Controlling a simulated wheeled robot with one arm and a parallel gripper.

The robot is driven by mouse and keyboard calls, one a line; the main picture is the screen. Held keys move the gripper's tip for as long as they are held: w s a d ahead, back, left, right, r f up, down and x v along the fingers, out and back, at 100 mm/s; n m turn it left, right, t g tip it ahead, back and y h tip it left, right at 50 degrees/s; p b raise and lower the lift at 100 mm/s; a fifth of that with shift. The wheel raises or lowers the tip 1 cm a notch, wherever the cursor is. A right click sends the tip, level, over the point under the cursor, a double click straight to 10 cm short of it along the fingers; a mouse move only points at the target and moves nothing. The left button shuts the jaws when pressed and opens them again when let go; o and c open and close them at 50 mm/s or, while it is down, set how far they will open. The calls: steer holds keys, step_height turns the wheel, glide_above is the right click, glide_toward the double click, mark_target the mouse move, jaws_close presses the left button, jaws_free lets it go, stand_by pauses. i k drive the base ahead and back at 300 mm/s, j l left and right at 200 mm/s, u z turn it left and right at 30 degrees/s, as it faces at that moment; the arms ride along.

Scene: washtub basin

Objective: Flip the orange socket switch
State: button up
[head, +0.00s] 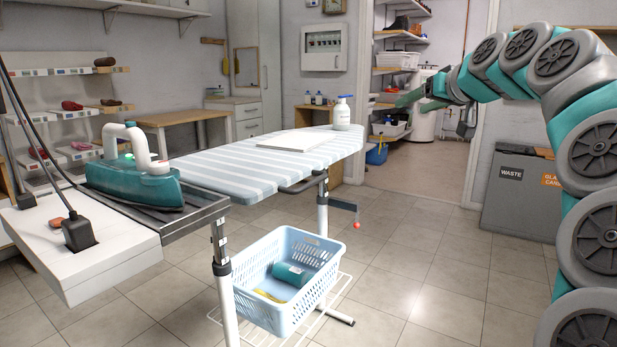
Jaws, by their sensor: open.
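The orange socket switch (56,222) is a small rocker on top of the white socket box (95,262) at the left end of the ironing board. A black plug (78,234) with a cable sits just in front of it in the box. Whether the switch is on or off is too small to tell. My gripper (411,101), with teal fingers, is in the air at the upper right, far from the switch. It is open and appears empty.
A teal iron (135,184) stands on its rest beside the socket box, with cables hanging nearby. The striped ironing board (215,178) holds a folded white cloth (297,139) and a white bottle (343,113). A blue basket (262,306) is below.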

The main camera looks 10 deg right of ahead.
mark_target(55, 222)
steer(key=u, duration=1.4)
